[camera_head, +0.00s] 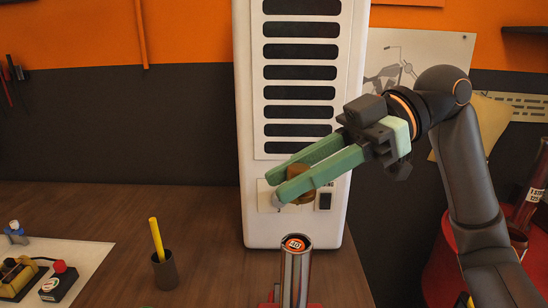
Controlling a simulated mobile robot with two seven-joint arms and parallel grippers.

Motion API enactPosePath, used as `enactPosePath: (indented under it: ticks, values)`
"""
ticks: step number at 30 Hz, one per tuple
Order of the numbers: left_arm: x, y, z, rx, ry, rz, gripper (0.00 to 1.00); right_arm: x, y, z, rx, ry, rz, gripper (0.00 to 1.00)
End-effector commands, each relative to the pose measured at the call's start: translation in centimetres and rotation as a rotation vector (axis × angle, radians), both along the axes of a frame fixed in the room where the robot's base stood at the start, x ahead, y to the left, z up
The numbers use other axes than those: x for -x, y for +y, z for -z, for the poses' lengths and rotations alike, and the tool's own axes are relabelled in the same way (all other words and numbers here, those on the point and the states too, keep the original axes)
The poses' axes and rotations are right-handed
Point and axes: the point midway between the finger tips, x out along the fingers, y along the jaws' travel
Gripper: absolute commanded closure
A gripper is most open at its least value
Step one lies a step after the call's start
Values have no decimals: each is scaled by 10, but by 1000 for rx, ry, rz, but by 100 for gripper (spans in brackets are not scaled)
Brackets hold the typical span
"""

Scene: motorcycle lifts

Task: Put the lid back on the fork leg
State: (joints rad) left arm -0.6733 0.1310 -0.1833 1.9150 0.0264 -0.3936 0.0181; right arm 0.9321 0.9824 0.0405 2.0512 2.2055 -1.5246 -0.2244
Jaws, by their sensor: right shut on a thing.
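My right gripper (276,188), with green fingers, reaches in from the right and is shut on a brownish brass-coloured piece, seemingly the lid (298,172). The fingers hide much of it. It is held in front of the white cabinet, above and apart from the fork leg. The fork leg (295,277) is a shiny chrome tube standing upright at the bottom centre. An orange-red marked disc shows at its top. My left gripper is not in view.
The white cabinet (243,130) with dark slots stands behind. A dark cup (165,272) with a yellow stick (156,238) is left of the fork leg. A red-button box (59,283) sits on a white sheet at far left. The wooden bench (120,208) has free room between.

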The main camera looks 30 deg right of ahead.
Motion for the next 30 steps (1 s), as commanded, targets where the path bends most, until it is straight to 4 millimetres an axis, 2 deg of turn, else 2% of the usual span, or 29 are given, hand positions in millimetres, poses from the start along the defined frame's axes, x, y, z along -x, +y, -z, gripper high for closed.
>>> enactPosePath:
  ticks: [8, 21, 30]
  values:
    - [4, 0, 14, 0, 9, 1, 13, 0, 0, 12, 0, -1, 0, 100]
    - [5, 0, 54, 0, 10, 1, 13, 0, 0, 54, 0, -1, 0, 100]
    - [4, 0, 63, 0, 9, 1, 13, 0, 0, 65, 0, -1, 0, 100]
